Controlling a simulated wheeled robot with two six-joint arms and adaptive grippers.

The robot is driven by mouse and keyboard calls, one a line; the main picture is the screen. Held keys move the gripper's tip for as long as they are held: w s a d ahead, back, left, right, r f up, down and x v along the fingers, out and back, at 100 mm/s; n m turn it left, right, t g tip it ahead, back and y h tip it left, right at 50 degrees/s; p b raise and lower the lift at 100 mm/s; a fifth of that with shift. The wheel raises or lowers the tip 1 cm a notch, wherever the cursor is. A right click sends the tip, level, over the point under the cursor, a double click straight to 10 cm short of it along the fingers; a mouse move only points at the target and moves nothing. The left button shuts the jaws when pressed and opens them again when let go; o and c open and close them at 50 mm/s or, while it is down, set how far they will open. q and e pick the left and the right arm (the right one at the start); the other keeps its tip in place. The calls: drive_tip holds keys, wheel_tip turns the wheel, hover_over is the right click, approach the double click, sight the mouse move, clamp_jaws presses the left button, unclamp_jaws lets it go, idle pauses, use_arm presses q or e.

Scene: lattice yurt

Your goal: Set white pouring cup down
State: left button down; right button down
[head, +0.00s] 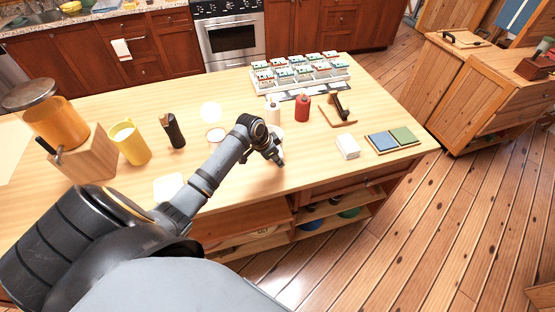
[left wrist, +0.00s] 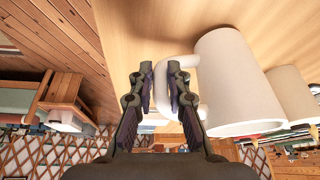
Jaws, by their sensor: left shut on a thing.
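The white pouring cup (left wrist: 228,85) fills the right of the left wrist view, its looped handle between my left gripper's fingers. My left gripper (left wrist: 162,85) is shut on that handle. In the head view my left gripper (head: 276,157) is over the near part of the wooden table (head: 240,170), and the cup (head: 278,131) shows only partly behind it. Whether the cup's base touches the tabletop cannot be told. My right gripper is not in view.
A white bottle (head: 272,111) and a red bottle (head: 303,107) stand just behind the cup. A black bottle (head: 174,131) and yellow pitcher (head: 131,147) stand left.

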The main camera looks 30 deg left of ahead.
use_arm(q)
drive_tip(key=shift+f, duration=0.25)
drive_tip(key=c, duration=1.2)
unclamp_jaws()
drive_tip(key=shift+s+a+r, duration=0.1)
drive_tip(key=shift+r, duration=0.05)
drive_tip(key=v, duration=1.1)
drive_tip(key=shift+s+r, duration=0.15)
drive_tip(key=shift+r, duration=0.15)
